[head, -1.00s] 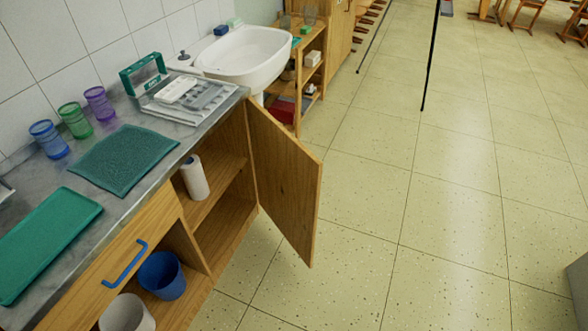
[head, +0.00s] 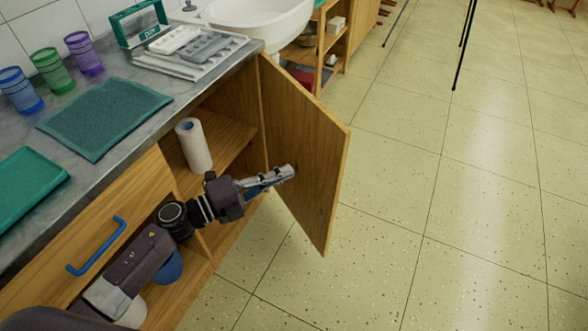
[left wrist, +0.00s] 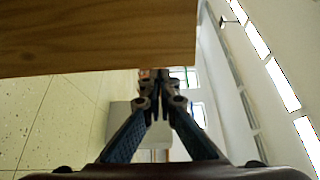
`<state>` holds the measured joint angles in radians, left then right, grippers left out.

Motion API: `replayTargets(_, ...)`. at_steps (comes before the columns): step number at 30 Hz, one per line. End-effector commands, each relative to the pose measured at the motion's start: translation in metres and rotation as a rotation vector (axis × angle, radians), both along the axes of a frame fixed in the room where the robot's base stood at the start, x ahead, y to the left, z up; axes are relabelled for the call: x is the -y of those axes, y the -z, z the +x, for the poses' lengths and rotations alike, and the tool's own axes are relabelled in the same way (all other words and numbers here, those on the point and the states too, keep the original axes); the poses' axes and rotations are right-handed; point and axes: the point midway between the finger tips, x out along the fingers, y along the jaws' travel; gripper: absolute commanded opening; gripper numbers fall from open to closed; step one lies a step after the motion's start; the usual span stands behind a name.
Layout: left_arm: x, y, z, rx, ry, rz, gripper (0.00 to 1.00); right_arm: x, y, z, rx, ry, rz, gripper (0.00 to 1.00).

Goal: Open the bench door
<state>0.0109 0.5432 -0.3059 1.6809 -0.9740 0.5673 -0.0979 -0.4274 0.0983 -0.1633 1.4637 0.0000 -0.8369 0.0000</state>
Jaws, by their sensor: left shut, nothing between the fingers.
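The wooden bench door (head: 312,150) stands swung out from the bench, showing its inner face and leaving the cupboard open. My left gripper (head: 288,173) reaches across the cupboard opening from the left, with its fingertips in front of the door's inner face. I cannot tell whether they touch it. In the left wrist view the two fingers (left wrist: 158,78) are closed together with nothing between them. A wooden panel, apparently the door (left wrist: 95,35), fills the upper left there. My right gripper is not in view.
A white paper roll (head: 193,146) stands on the cupboard shelf. A blue bin (head: 170,268) is partly hidden by my left arm. The grey worktop (head: 130,150) holds green trays, cups and a rack. Open tiled floor (head: 400,270) lies right of the door.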

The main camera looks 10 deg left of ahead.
Motion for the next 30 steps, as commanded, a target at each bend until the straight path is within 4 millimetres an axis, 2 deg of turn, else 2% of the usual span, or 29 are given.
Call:
replayTargets(9,0.052,-0.002,0.044,0.0,-0.003,-0.006,0.0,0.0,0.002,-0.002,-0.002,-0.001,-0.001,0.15)
replayTargets(15,0.079,-0.001,0.067,-0.002,-0.004,-0.007,0.0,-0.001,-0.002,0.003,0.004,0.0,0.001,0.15)
replayTargets(21,0.092,0.0,0.078,-0.005,-0.005,-0.005,0.0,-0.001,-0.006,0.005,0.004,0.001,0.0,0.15)
replayTargets(30,0.094,0.0,0.079,-0.004,-0.004,-0.005,0.0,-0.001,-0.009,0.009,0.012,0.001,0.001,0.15)
